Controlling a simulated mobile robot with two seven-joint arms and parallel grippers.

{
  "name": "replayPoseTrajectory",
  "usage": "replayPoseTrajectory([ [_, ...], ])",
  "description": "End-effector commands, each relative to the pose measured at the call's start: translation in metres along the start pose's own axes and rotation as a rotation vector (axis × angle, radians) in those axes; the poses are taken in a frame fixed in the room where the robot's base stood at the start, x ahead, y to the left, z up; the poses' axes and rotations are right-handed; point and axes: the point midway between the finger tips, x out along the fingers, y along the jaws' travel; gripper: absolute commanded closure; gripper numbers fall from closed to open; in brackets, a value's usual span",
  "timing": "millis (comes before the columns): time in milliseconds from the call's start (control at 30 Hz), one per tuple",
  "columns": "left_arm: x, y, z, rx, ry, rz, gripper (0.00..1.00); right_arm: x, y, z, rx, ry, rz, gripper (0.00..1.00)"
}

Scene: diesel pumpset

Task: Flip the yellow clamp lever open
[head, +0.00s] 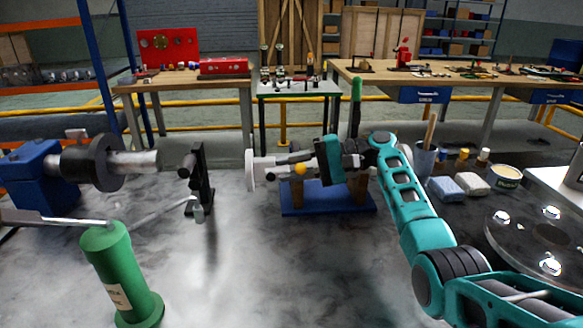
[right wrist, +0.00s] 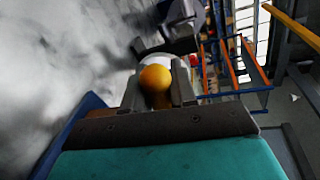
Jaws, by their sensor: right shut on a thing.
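The yellow clamp lever shows as a round yellow knob (head: 300,169) near the middle of the head view, in front of pale grey cylindrical parts (head: 265,168) above a blue base (head: 330,203). My right gripper (head: 306,165) reaches it from the right, with its teal body just right of the knob. In the right wrist view the yellow knob (right wrist: 155,79) sits between the two grey fingers of my right gripper (right wrist: 160,92), which are shut on the lever. The lever's arm and pivot are mostly hidden by the gripper. My left gripper is not in view.
A black upright stand (head: 198,180) is left of the clamp. A blue machine with a shaft (head: 100,163) and a green bottle-shaped thing (head: 118,272) stand at the left. Grey blocks (head: 446,189) and a tub (head: 506,177) lie at the right. Grey tabletop in front is clear.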

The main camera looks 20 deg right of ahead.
Motion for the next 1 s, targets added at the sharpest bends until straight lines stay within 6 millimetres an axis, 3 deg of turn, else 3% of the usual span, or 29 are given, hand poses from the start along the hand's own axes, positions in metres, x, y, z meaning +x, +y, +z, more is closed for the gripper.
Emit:
replayPoseTrajectory([
  [200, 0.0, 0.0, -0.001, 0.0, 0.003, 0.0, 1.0, 0.0, 0.0, 0.0, 0.0, 0.0, 0.0, 1.0],
  [667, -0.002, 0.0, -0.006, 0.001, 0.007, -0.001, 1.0, -0.001, -0.003, 0.0, 0.011, -0.002, 0.001, 1.0],
  [1000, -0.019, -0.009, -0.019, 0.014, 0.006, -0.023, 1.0, -0.006, -0.029, 0.004, 0.168, -0.034, 0.017, 1.0],
])
